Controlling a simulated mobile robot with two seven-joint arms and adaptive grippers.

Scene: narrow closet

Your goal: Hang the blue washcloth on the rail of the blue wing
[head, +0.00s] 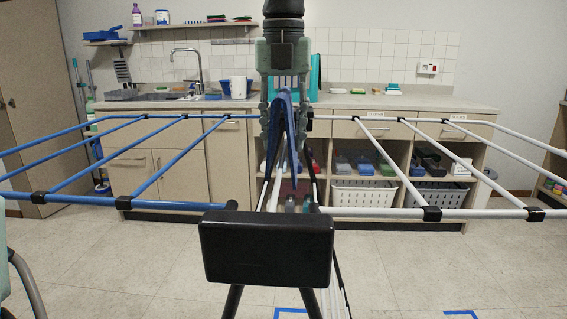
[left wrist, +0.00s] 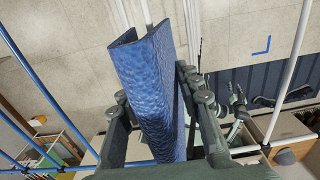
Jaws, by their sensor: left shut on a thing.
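The blue washcloth (head: 284,135) hangs folded from my left gripper (head: 284,100), high in the middle of the head view. In the left wrist view the cloth (left wrist: 160,85) is pinched between the two fingers of the left gripper (left wrist: 160,105). A drying rack stands in front of me. Its blue wing (head: 180,205) spreads to the left with several thin blue rails. Its white wing (head: 380,212) spreads to the right. The gripper and cloth are over the rack's middle, right of the blue rails. I cannot tell whether the cloth touches the rack.
A black block (head: 266,248) is at the near middle of the rack.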

